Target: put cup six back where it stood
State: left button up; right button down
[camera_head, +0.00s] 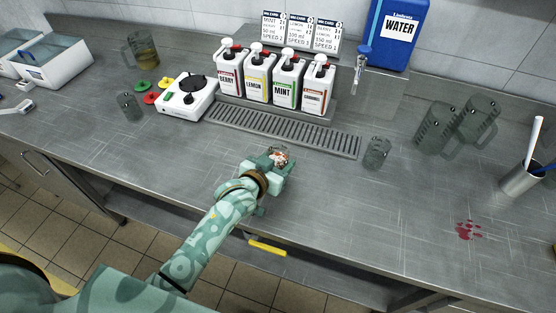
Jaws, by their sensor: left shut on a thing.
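My left gripper (274,163) reaches over the counter in front of the drain grate and is shut on a small cup (279,156). Only the cup's top shows, with red and white inside; the gripper hides the rest, and I cannot read a number on it. I cannot tell whether its base touches the counter. Another small clear cup (377,153) stands to the right of the grate. A further small grey cup (130,106) stands at the left, near the coloured discs. My right gripper is not in view.
Pump bottles (257,75) stand behind the drain grate (285,127). A white scale-like device (186,98) is left of them. Grey jugs (435,127) and a utensil holder (519,180) stand at the right, with a red spill (468,230) in front.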

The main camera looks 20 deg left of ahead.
pick_arm(q)
jog(key=shift+s+f, duration=0.15)
jog(key=shift+f, duration=0.15)
jog(key=shift+s+f, duration=0.2)
jog(key=shift+f, duration=0.15)
jog(key=o, duration=1.3)
jog(key=shift+f, duration=0.1)
jog(key=shift+c, duration=0.2)
jog(key=shift+s, duration=0.1)
jog(key=shift+s+r, duration=0.25)
jog(key=shift+s, duration=0.25)
jog(key=r+p+v, duration=0.1)
jog(key=p+v, duration=0.3)
jog(key=v, duration=1.1)
jog(key=shift+w, duration=0.2)
